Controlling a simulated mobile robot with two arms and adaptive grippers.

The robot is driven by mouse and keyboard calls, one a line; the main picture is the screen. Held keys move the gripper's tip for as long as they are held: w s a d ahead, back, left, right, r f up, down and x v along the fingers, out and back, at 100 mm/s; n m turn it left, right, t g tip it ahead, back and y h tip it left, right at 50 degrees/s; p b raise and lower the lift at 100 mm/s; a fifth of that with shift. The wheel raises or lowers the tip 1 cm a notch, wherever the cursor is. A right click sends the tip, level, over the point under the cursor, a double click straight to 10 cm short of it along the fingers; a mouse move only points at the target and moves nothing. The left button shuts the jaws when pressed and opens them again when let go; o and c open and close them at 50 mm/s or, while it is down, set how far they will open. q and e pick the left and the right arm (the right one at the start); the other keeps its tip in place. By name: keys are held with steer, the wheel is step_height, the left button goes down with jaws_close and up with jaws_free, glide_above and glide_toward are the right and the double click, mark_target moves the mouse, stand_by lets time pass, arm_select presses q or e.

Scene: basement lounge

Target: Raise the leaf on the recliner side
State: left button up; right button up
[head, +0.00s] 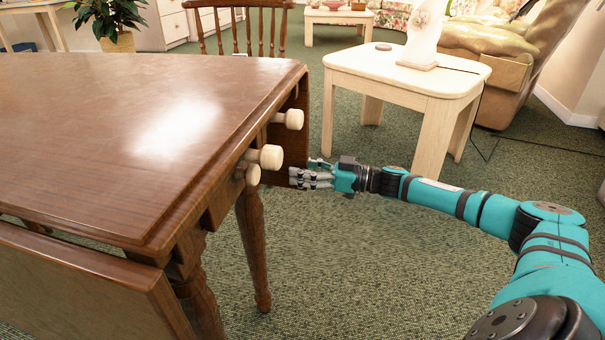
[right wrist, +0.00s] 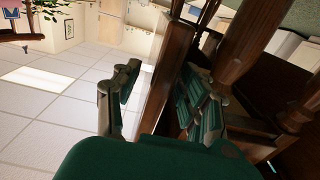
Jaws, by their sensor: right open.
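The wooden drop-leaf table (head: 150,120) fills the left of the head view, its top flat. On its far side, towards the recliner (head: 490,48), a leaf (head: 298,130) hangs down. Another leaf (head: 75,285) hangs on the near side. My right gripper (head: 308,178) is at the lower part of the far leaf. In the right wrist view my right gripper (right wrist: 160,95) is open, with a brown board (right wrist: 160,80), which looks like that leaf, between its fingers. Whether the fingers touch it I cannot tell. My left gripper is out of view.
Pale knobs (head: 266,157) stick out from the table's end, near a turned leg (head: 253,245). A light side table (head: 400,85) with a white lamp base (head: 424,35) stands behind my right arm. A wooden chair (head: 245,25) is behind the table. Green carpet (head: 370,260) is clear.

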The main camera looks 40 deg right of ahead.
steer(key=shift+c, duration=0.2)
jaws_close()
stand_by(0.4)
